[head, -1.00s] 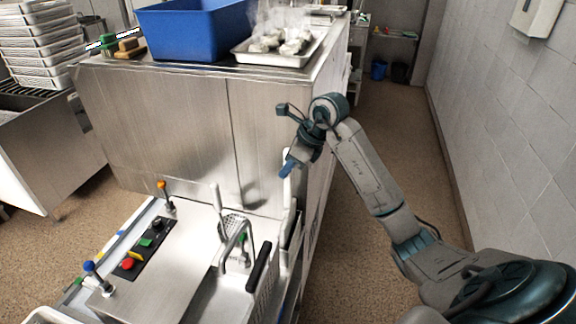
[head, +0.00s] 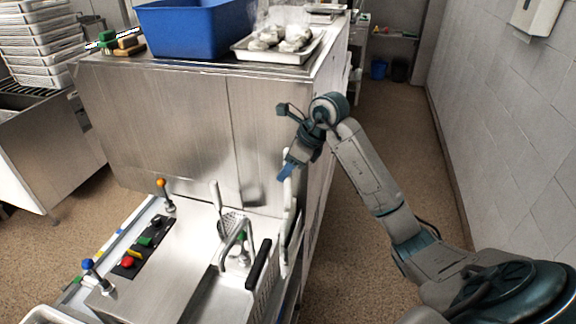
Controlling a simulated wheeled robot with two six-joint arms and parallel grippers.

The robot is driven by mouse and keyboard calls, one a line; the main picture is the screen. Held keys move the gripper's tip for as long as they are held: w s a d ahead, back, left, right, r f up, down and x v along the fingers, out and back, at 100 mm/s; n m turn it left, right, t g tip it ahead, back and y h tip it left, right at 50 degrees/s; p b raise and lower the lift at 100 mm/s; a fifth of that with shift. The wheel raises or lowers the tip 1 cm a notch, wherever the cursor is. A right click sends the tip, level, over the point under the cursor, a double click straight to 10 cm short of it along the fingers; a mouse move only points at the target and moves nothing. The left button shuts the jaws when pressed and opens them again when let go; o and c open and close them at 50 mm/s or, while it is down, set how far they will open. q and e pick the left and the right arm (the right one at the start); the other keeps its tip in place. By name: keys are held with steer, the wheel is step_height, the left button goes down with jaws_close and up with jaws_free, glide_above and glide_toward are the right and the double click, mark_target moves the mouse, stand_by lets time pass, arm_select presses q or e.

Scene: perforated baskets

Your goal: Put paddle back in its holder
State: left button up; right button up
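A long white paddle-like piece (head: 288,208) stands nearly upright at the right side of the steel station, by the perforated basket. I cannot tell whether it sits in a holder; its lower end is partly hidden. My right gripper (head: 285,173), with blue fingertips, points down at its upper end. The fingers overlap that end in the picture, and I cannot tell whether they grip it. A second white handle (head: 216,195) rises at the left of the basin, near a perforated metal piece (head: 232,222). My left gripper is not in view.
A basket's black handle (head: 259,263) and a curved metal tube (head: 236,235) are close by. Left are levers and a button panel (head: 140,250). Behind rises a tall steel cabinet (head: 170,130) bearing a blue bin (head: 195,28) and a tray (head: 250,57). The floor at right is clear.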

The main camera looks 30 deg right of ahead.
steer(key=b+v, duration=0.3)
steer(key=v, duration=0.7)
steer(key=shift+s+r, duration=0.2)
steer(key=shift+r, duration=0.1)
steer(key=shift+d, duration=0.15)
